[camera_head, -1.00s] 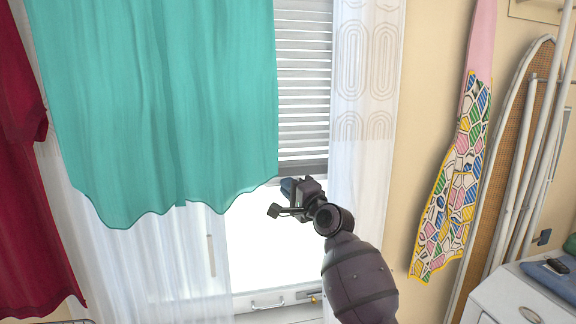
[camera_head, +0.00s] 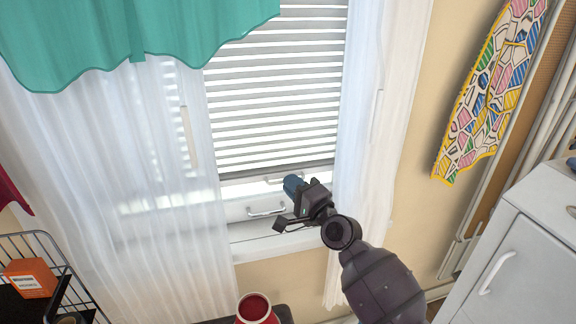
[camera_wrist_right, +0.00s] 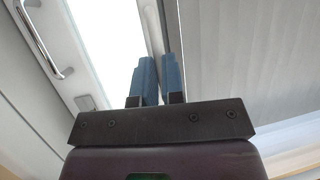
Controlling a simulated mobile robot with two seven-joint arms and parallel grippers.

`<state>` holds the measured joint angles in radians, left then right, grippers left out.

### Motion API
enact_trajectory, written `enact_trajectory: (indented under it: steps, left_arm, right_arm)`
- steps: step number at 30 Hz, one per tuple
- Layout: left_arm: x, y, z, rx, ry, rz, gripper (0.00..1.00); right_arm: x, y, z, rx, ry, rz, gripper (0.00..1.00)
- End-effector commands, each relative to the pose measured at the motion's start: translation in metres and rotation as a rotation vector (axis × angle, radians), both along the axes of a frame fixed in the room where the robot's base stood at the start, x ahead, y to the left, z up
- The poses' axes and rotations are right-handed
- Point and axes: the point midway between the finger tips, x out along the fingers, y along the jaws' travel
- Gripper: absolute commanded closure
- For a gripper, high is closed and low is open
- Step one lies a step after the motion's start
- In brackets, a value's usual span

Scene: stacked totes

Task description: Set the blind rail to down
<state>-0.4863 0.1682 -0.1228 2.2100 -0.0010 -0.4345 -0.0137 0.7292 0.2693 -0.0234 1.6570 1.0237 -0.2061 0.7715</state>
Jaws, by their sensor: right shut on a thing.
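The white slatted blind (camera_head: 275,100) hangs over the window, with its grey bottom rail (camera_head: 262,172) low, just above the window's bottom frame. A narrow bright strip shows under the rail. My right gripper (camera_head: 292,184) is at the rail's right part, with blue fingertips shut on it. In the right wrist view, the two blue fingers (camera_wrist_right: 158,80) are close together at the rail's edge (camera_wrist_right: 154,28), beside the grey blind (camera_wrist_right: 250,50). The fingers hide the exact contact. My left gripper is not in view.
Sheer curtains (camera_head: 150,190) hang on both sides, and a teal cloth (camera_head: 130,35) hangs at upper left. A wire rack (camera_head: 45,255), red jar (camera_head: 256,308) and white cabinet (camera_head: 510,260) stand lower down.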

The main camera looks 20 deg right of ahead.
Motion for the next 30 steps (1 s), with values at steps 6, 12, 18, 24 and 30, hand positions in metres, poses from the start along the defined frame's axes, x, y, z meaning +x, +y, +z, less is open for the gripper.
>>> enact_trajectory:
  steps: [6, 12, 18, 24, 30]
  left_arm:
    - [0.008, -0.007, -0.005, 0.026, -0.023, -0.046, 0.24]
    - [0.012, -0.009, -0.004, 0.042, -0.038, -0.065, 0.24]
    - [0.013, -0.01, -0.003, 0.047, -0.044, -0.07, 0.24]
    - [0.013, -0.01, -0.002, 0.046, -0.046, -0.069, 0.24]
    - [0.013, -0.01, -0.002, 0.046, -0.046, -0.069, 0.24]
  right_arm:
    - [-0.001, 0.0, -0.049, -0.001, 0.013, 0.001, 1.0]
    - [0.0, 0.0, -0.059, 0.0, 0.004, 0.001, 1.0]
    - [0.0, 0.0, -0.059, 0.0, 0.0, 0.0, 1.0]
    - [0.0, 0.0, -0.057, 0.001, -0.002, 0.0, 1.0]
    - [0.0, 0.0, -0.057, 0.0, -0.002, 0.0, 0.71]
